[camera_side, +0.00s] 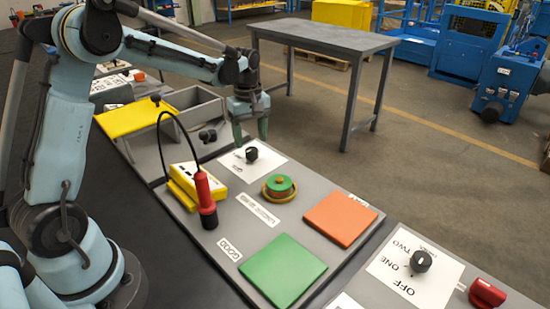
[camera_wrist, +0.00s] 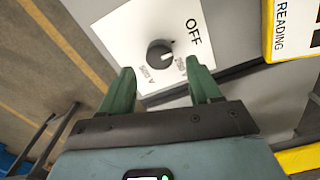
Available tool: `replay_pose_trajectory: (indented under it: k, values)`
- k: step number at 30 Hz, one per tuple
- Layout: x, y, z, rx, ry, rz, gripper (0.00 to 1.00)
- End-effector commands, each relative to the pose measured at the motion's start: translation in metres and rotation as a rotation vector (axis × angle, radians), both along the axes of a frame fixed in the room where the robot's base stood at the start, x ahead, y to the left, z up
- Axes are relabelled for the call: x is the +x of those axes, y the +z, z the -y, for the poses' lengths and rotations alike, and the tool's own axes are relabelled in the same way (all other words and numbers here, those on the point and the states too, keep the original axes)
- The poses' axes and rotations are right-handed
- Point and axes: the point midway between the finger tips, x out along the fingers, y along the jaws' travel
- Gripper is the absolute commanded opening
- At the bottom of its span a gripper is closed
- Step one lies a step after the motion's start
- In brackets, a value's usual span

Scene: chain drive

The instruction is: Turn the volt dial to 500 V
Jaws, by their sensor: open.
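The volt dial is a round black knob (camera_wrist: 160,54) on a white label plate (camera_wrist: 128,30) in the wrist view. The plate carries the word OFF and smaller markings, partly hidden by a finger. A light mark shows on the knob's right side, toward OFF. In the side view the black knob (camera_side: 251,154) stands on its white plate (camera_side: 262,170). My gripper (camera_side: 251,135) is above and just behind the knob there. In the wrist view my gripper (camera_wrist: 158,82) has its two green fingers spread apart, with the knob ahead of the gap and nothing between them.
A yellow meter (camera_side: 190,183) with a red probe (camera_side: 205,193) stands left of the dial. A green and yellow button (camera_side: 280,185), an orange pad (camera_side: 340,218) and a green pad (camera_side: 282,271) lie nearer. Another black dial (camera_side: 421,261) and a red knob (camera_side: 486,294) are at right.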

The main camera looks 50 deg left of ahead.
Motion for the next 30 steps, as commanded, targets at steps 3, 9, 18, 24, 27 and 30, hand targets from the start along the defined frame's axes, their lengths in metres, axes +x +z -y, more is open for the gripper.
replay_pose_trajectory:
  k: [3,9,18,24,27,30]
  values:
    - [0.000,-0.017,0.000,0.000,0.000,0.000,0.63]
    - [0.000,-0.031,0.000,0.000,-0.001,0.000,0.63]
    - [0.000,-0.033,0.000,0.000,-0.001,0.000,0.63]
    - [0.000,-0.033,0.000,0.000,-0.001,0.000,0.33]
    - [0.000,-0.033,0.000,0.000,-0.001,0.000,0.18]
    - [0.000,-0.032,0.000,0.000,-0.001,0.001,0.06]
